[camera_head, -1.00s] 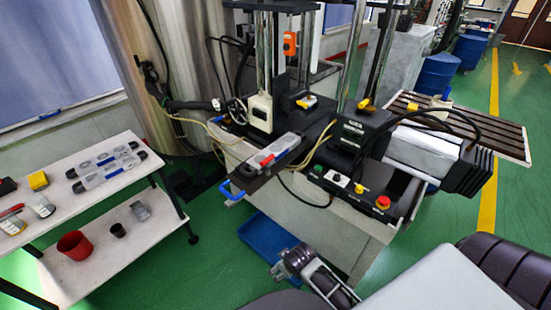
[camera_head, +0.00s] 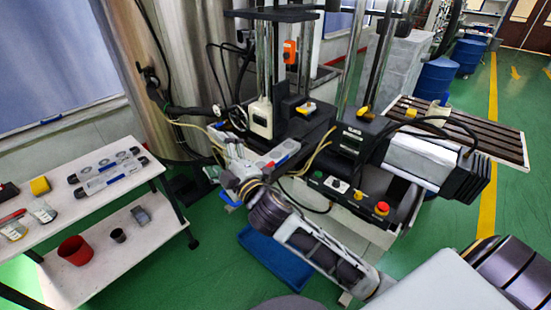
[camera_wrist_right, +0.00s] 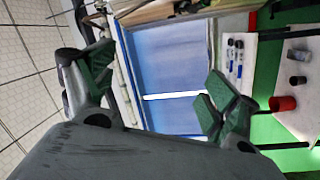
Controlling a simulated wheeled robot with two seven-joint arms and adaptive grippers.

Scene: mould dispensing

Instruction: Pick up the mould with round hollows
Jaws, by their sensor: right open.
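The farther mould (camera_head: 107,162) seems to have round hollows; the nearer mould (camera_head: 112,178) has hollows too small to make out surely. Both also show small in the right wrist view, as slim bars (camera_wrist_right: 234,60) on the white table. My right gripper (camera_head: 232,165) is in front of the machine, well to the right of the moulds. In the wrist view its green-padded fingers (camera_wrist_right: 158,95) are wide apart and empty. My left gripper is out of view.
The white table (camera_head: 60,220) also holds a yellow block (camera_head: 40,185) and small containers. A red cup (camera_head: 75,250) and a dark cup (camera_head: 118,235) stand on its lower shelf. The machine (camera_head: 345,140) stands behind my arm. A blue tray (camera_head: 275,258) lies on the floor.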

